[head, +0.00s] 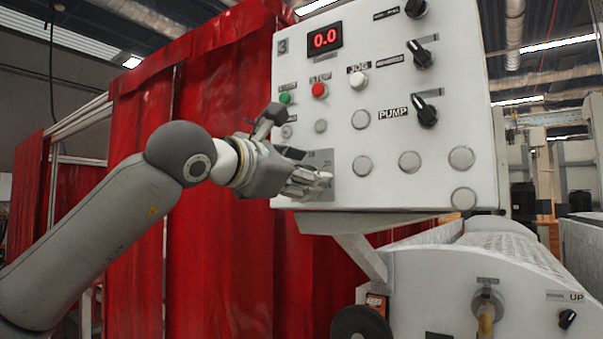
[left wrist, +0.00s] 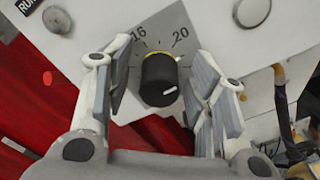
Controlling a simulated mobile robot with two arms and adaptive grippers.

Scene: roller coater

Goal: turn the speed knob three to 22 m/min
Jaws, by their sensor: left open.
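The speed knob (left wrist: 158,80) is black with a yellow ring at its base and a white pointer mark. It sits on a grey dial plate (left wrist: 172,24), which also shows in the head view (head: 326,189). The numbers 16 and 20 are readable above the knob, and the pointer mark faces right. My left gripper (head: 304,168) is open in front of the panel. In the left wrist view its fingers stand on both sides of the knob with gaps, not closed on it. In the head view the gripper hides the knob. My right gripper is not in view.
The white control panel (head: 455,120) is marked 3, and its red display (head: 325,38) reads 0.0. A green button (head: 285,98), a red stop button (head: 319,90), a white jog button (head: 358,79) and a pump switch (head: 424,110) are close by. Red curtains (head: 215,90) hang behind my arm.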

